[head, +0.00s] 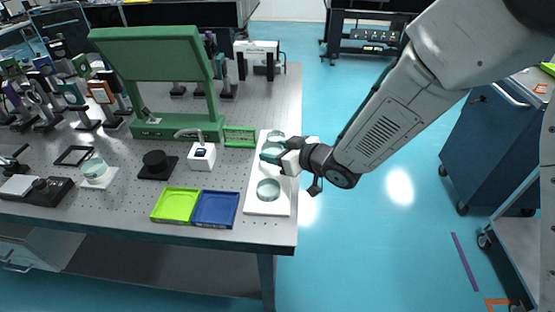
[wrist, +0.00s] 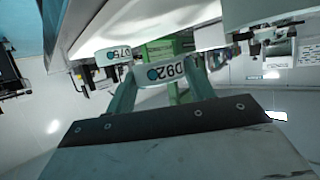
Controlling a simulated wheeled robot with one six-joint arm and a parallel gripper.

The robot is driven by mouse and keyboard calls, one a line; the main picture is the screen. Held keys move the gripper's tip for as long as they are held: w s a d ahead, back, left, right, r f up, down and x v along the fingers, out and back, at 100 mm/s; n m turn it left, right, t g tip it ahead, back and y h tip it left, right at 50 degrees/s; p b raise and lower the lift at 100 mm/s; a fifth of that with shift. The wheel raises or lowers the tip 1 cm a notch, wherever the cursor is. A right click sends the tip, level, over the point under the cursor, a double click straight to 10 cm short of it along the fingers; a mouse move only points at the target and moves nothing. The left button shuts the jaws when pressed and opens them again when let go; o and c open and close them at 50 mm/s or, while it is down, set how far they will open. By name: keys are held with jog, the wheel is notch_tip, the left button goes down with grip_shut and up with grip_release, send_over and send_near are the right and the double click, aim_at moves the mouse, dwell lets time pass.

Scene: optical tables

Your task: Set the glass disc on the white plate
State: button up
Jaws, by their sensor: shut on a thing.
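My gripper (head: 281,156) is over the long white plate (head: 258,208) at the table's right edge in the head view. It is shut on a clear greenish glass disc (head: 270,153), partly hidden by the gripper. The wrist view shows a white label, D92, at the held disc (wrist: 165,72). A second glass disc (head: 268,190) lies at the near end of the long plate, and another (head: 276,136) at its far end. A small square white plate (head: 104,182) at the left of the table bears a pale glass piece (head: 95,167). I cannot tell whether the held disc touches the long plate.
A green tray (head: 176,205) and a blue tray (head: 215,209) lie left of the long plate.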

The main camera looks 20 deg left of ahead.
jog(key=shift+s+f, duration=0.1)
jog(key=shift+f, duration=1.35)
jog(key=shift+f, duration=0.1)
jog(key=o, duration=1.1)
jog(key=shift+c, duration=0.2)
jog(key=v, duration=1.2)
jog(key=shift+r, duration=0.2)
